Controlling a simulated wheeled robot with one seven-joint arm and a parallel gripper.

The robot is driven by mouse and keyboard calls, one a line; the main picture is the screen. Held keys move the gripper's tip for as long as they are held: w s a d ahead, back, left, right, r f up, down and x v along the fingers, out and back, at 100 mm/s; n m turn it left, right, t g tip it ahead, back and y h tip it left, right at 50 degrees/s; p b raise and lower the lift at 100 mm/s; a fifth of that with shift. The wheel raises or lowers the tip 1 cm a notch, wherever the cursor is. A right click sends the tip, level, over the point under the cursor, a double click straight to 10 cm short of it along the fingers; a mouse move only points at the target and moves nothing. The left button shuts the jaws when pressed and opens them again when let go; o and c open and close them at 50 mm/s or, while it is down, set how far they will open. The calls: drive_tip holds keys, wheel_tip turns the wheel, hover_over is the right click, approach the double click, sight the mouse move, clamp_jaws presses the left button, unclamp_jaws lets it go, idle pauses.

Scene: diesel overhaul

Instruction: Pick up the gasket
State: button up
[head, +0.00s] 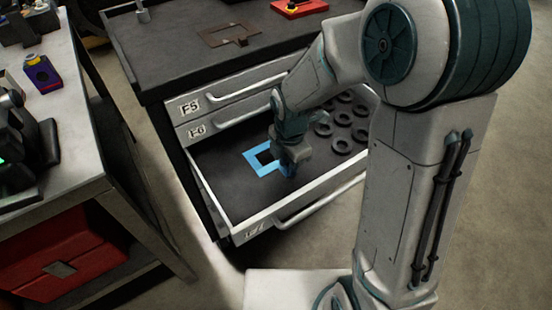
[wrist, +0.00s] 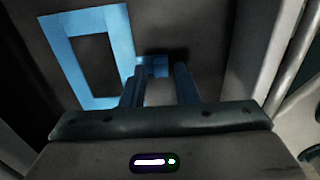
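The gasket is a flat light-blue rectangular frame (head: 262,160) lying on the dark floor of the open drawer. In the wrist view the blue gasket (wrist: 62,58) fills the upper left, with a small tab on its right side. My gripper (head: 289,168) is low over the drawer at the right side of the gasket. In the wrist view my gripper's fingers (wrist: 160,80) stand apart with a gap between them. The tab lies at the fingertips, between them or just beyond; contact cannot be told. My gripper hides part of the gasket in the head view.
The open drawer (head: 228,212) has raised walls and a front handle. Several dark rings (head: 341,146) lie in its right part. Closed drawers are above it. On the cabinet top (head: 160,45) lie a brown frame (head: 230,37) and a red tray (head: 298,8). A workbench (head: 75,105) stands at left.

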drive_tip(key=shift+f, duration=0.6)
clamp_jaws()
drive_tip(key=shift+r, duration=0.2)
